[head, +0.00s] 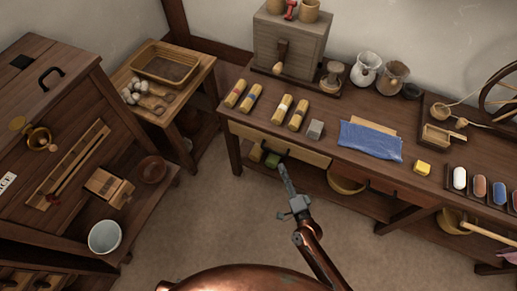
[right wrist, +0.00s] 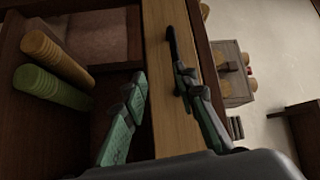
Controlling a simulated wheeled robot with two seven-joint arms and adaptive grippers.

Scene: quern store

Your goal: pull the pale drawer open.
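The pale drawer (head: 262,139) is a light wooden front under the left part of the long workbench, and it looks shut. In the right wrist view its pale front (right wrist: 168,110) runs as an upright band, with a dark bar handle (right wrist: 172,45) on it. My right gripper (head: 284,168) is just in front of the drawer's right part. In the right wrist view its two fingers (right wrist: 158,85) are apart with nothing between them; one fingertip overlaps the handle's near end, and I cannot tell if they touch. My left gripper is not in view.
The workbench (head: 325,150) carries grain rolls, a grey block, a blue cloth (head: 370,141) and jars. Below the drawer, a yellow roll (right wrist: 55,57) and a green roll (right wrist: 52,87) lie on a shelf. A dark cabinet (head: 60,120) stands left. The floor (head: 215,215) in front is clear.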

